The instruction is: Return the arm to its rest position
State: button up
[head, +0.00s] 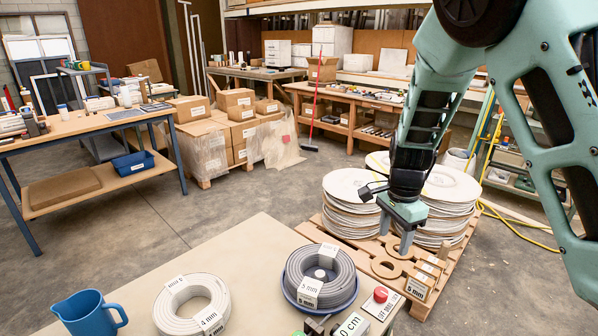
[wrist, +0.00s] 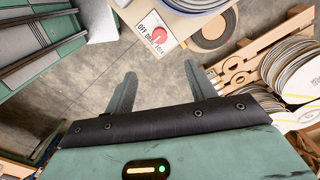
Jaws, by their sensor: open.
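My arm (head: 433,90) comes down from the upper right in the head view. My gripper (head: 396,232) points down near the table's right side, in front of the stacked discs. In the wrist view my gripper (wrist: 160,88) has its two fingers apart, with only bare floor seen between them. It is open and empty.
The table (head: 250,255) holds a blue jug (head: 88,314), a white coil (head: 191,304), a grey coil in a blue dish (head: 320,278) and a red button (head: 380,294), also in the wrist view (wrist: 159,36). A pallet (head: 425,292) with stacked discs (head: 350,190) stands beyond. Open floor lies left.

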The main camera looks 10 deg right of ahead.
jog(key=s+a+r+n+y, duration=0.1)
jog(key=s+a+r+n, duration=0.2)
jog(key=s+a+n, duration=0.4)
jog(key=s+a+r+n+y, duration=0.1)
jog(key=s+a+r+n, duration=0.3)
jog(key=a, duration=0.5)
jog(key=s+a+r+n+h, duration=0.1)
jog(key=s+a+n, duration=0.2)
jog(key=s+n, duration=1)
jog(key=shift+s+a+r, duration=0.2)
jog(key=shift+s+r, duration=0.15)
jog(key=shift+s, duration=0.55)
